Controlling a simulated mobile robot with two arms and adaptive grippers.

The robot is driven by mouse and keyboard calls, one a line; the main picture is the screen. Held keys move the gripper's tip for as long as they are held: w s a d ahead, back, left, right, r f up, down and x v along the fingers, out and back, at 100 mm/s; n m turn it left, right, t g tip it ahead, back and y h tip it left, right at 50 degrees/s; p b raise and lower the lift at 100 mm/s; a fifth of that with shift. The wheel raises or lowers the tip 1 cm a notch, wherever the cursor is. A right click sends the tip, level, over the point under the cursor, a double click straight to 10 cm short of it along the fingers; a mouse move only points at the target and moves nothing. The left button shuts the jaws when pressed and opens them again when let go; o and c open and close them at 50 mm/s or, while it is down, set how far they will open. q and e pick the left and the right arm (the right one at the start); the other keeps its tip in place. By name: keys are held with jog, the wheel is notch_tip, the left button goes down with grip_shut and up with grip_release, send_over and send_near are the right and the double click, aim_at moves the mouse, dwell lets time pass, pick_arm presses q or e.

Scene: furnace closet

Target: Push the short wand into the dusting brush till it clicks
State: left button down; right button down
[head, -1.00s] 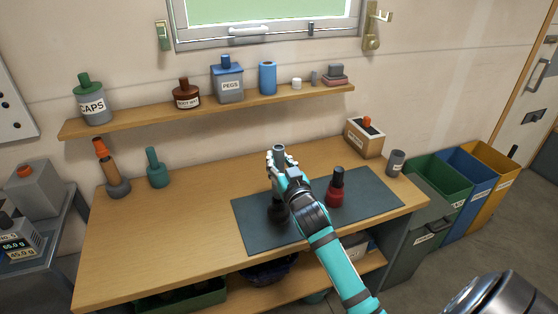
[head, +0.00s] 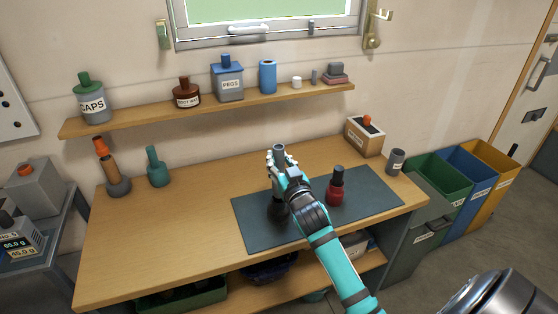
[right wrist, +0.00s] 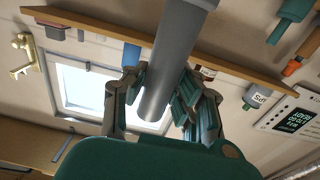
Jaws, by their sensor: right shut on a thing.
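My right gripper (head: 280,166) is shut on a grey tube, the short wand (head: 278,150), above the dark mat (head: 375,192). The wand stands about upright, its top end rising above the fingers. In the right wrist view the wand (right wrist: 172,65) runs between the two fingers (right wrist: 160,105). Directly below the gripper a black round-bodied piece, seemingly the dusting brush (head: 277,212), stands on the mat. My gripper hides where the wand and this piece meet, so I cannot tell if they are joined.
A red piece with a dark neck (head: 336,190) stands on the mat, right of my gripper. A teal piece (head: 157,170) and a grey-based piece (head: 117,187) stand at the back left. A wooden box (head: 365,138) and grey cup (head: 396,161) are at the right. The front left bench is clear.

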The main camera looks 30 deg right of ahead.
jog(key=shift+f+b, duration=1.3)
jog(key=shift+f, duration=0.75)
jog(key=c, duration=1)
grip_release()
jog(key=p+v, duration=0.2)
jog(key=v, duration=0.6)
jog(key=shift+p, duration=0.4)
